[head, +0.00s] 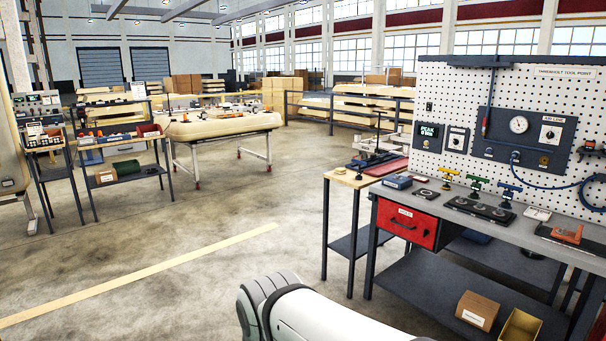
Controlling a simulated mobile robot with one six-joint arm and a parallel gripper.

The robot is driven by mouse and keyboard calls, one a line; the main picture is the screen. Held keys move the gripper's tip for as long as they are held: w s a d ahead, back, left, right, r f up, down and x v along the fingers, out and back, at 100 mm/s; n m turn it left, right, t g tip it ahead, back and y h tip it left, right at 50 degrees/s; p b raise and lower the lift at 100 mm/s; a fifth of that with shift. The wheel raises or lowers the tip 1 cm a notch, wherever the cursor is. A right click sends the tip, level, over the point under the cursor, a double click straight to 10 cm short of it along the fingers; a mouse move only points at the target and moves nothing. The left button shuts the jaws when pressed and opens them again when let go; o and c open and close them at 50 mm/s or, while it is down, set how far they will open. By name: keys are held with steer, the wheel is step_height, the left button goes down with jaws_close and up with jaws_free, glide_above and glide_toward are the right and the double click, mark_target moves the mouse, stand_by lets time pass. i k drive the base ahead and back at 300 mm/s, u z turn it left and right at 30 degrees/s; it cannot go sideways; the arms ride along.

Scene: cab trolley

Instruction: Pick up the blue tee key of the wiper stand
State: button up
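A blue tee key (510,187) stands upright on the grey bench top at the right, the rightmost of three similar tee-shaped pieces. A green one (478,183) stands in the middle and a yellow one (450,172) at the left. A dark plate with round discs (480,208) lies just in front of them. Whether it belongs to the wiper stand, I cannot tell. The lower ends of the keys are too small to make out clearly. My gripper is not in view; only a white link of my arm shows at the bottom middle.
The bench (433,203) has a red drawer (405,224) and a pegboard (550,95) behind. An orange tool (567,234) lies to the right, a blue box (397,182) to the left. A small wooden-topped table (352,180) adjoins the bench.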

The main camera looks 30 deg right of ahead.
mark_target(359, 177)
steer(key=u, duration=0.8)
steer(key=k, duration=0.15)
steer(key=z, duration=1.7)
steer(key=i, duration=1.85)
steer(key=z, duration=0.55)
steer(key=i, duration=2.2)
steer(key=u, duration=0.4)
steer(key=k, duration=0.8)
steer(key=u, duration=0.2)
steer(key=i, duration=0.9)
steer(key=z, duration=0.1)
